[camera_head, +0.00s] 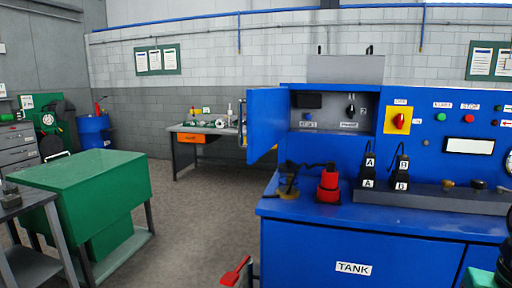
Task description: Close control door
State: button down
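The blue control door (264,125) stands open at the left side of a blue control cabinet (336,86). It swings out to the left from the cabinet's left edge. The open compartment (328,117) shows a dark block at upper left, a black-handled switch (350,104) at right and small labelled controls along the bottom. A small handle shows at the door's outer left edge. My gripper is not in view.
The blue bench (345,228) marked TANK carries a red fitting (328,187), black parts marked A and B, and a panel with a red knob (400,120). A green table (85,170) stands left. Grey floor (195,215) between is clear.

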aim_at(267, 108)
jog(key=k, duration=0.5)
jog(key=u, duration=1.8)
jog(key=i, duration=1.75)
jog(key=z, duration=2.4)
